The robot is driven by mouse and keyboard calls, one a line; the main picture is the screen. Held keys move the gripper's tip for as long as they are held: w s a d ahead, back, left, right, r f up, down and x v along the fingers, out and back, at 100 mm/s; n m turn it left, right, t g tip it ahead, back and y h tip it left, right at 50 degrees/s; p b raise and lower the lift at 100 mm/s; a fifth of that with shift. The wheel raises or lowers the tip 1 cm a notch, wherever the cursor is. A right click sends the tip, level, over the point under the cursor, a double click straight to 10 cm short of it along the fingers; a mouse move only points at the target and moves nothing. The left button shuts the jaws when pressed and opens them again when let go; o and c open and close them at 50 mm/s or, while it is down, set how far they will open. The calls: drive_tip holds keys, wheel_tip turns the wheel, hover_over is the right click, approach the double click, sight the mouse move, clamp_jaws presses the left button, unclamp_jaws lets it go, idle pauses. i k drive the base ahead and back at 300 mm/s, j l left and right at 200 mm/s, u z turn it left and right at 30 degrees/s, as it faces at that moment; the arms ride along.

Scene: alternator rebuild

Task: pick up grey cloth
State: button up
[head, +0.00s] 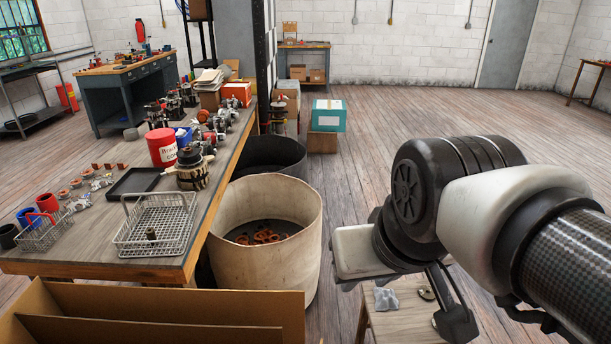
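The grey cloth (386,299) lies as a small crumpled heap on a low wooden stool or bench (400,325) at the bottom, right of centre. My gripper (402,304) hangs above the bench. One dark finger shows clearly at the right, splayed outward, and only a small dark part shows at the left, far from it. The gripper looks open. The cloth shows in the gap beneath the wrist, and nothing appears held. The wrist hides part of the bench, and the height of the fingers above the cloth is hard to judge.
Small round metal parts (427,294) lie near the cloth. A large beige bin (265,240) with copper-coloured parts stands to the left. The workbench (85,262) holds wire baskets and alternator parts. A cardboard box (150,318) is in front. The floor behind the arm is clear.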

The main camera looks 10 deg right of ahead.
sight(386, 299)
drive_tip(key=l+u, duration=0.15)
drive_tip(key=l, duration=0.9)
drive_tip(key=i+l, duration=0.1)
drive_tip(key=l, duration=0.25)
drive_tip(key=i+l+u, duration=0.1)
drive_tip(key=l, duration=0.25)
drive_tip(key=l+u, duration=0.1)
drive_tip(key=l, duration=0.25)
drive_tip(key=i, duration=0.05)
